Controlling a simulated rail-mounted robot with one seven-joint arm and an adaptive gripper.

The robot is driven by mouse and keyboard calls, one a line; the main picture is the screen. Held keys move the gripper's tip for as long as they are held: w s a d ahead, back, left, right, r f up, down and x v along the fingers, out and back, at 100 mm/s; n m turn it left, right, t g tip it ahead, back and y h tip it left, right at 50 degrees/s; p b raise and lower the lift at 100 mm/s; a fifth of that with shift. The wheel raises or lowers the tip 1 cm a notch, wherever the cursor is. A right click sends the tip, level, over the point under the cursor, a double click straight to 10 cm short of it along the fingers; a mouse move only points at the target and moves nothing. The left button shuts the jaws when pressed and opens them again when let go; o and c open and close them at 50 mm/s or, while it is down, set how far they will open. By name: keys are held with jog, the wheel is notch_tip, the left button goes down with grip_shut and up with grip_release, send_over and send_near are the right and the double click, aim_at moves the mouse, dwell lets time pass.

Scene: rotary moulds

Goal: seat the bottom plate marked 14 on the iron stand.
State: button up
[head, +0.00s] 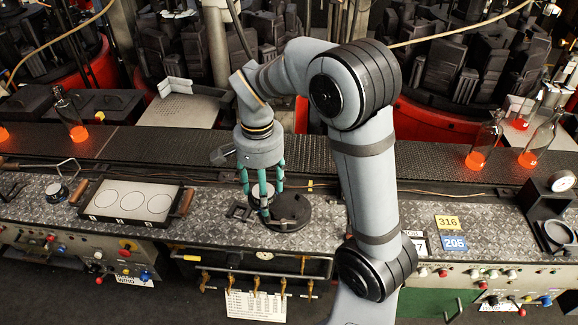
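A black round base (293,216), probably the iron stand, is just right of the fingertips. Whether the pale piece rests on this base or is held above it is unclear.
A wooden-handled tray (99,205) with three circle outlines lies left. A small dark bracket (238,211) sits beside the gripper. Number cards (447,222) lie right. Glowing bottles (72,118) stand on the dark conveyor (200,150) behind. A gauge box (548,208) is far right.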

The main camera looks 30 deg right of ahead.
jog(key=w+d+f+m+p, duration=0.2)
jog(key=w+d+m, duration=0.3)
jog(key=m, duration=0.7)
send_over(286, 208)
jog(key=f, duration=0.2)
jog(key=shift+w+d+f+b, duration=0.15)
jog(key=shift+f+b, duration=0.65)
jog(key=shift+f, duration=0.5)
jog(key=shift+w+a+f+b, duration=0.1)
jog(key=shift+f+b, duration=0.65)
jog(key=shift+f, duration=0.5)
notch_tip(286, 208, down, 4)
jog(key=b, duration=0.3)
jog(key=shift+r+b, duration=0.25)
jog(key=shift+b, duration=0.1)
jog(key=shift+f+b, duration=0.7)
jog(key=shift+b, duration=0.4)
jog(key=shift+s+f, duration=0.2)
jog(key=shift+s, duration=0.1)
